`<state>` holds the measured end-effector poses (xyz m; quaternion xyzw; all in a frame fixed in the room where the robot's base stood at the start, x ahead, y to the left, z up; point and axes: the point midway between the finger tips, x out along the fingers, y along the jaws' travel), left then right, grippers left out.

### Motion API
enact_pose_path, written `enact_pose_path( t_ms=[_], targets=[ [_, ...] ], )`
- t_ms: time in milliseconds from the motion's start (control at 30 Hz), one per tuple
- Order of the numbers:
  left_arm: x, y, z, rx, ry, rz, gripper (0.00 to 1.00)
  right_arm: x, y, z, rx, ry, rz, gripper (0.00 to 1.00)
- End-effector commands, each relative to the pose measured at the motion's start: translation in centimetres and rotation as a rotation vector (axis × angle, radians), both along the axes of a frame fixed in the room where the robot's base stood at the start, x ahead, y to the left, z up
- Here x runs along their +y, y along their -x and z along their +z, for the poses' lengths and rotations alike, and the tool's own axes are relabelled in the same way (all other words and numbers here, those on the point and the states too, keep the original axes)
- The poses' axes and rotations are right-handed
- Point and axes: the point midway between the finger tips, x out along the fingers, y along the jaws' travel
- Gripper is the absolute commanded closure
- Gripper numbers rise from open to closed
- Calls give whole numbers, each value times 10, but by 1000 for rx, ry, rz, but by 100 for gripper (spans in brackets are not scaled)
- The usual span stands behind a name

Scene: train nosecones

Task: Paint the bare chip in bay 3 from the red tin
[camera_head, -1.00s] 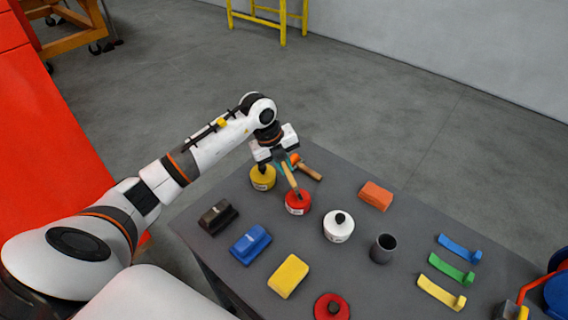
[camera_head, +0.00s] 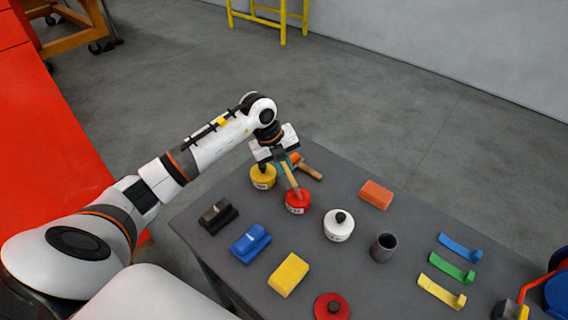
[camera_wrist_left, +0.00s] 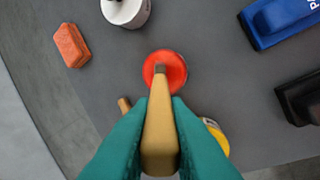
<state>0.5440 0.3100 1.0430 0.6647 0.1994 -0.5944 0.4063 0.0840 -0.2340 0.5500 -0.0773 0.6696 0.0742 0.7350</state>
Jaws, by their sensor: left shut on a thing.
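My left gripper (camera_head: 284,164) is shut on a brush with a wooden handle (camera_head: 292,180). The handle also shows between the teal fingers in the left wrist view (camera_wrist_left: 159,130). The brush points down, its tip at the red tin (camera_head: 297,203), which stands on the dark table. In the left wrist view the tip overlaps the top of the red tin (camera_wrist_left: 176,66); how deep it sits I cannot tell. The bare chip and bay 3 are not recognisable in these views.
A yellow tin (camera_head: 262,178) and a white tin (camera_head: 338,228) flank the red tin. A dark cup (camera_head: 383,248), an orange block (camera_head: 376,194), a yellow block (camera_head: 288,275), a blue block (camera_head: 250,244) and a black block (camera_head: 218,216) stand around. Coloured strips (camera_head: 452,267) lie right.

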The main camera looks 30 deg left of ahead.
Motion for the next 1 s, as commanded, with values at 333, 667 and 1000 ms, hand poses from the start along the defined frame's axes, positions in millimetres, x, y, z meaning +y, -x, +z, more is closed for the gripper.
enact_pose_path(
  t_ms=[333,667,1000],
  targets=[
    [0,1,5,3,-1,0,100,0,0,5,0,1,0,64],
    [0,0,33,1,-1,-1,100,-2,0,25,1,2,1,64],
    [0,0,60,1,-1,0,100,-3,0,44,0,3,1,64]
  ],
)
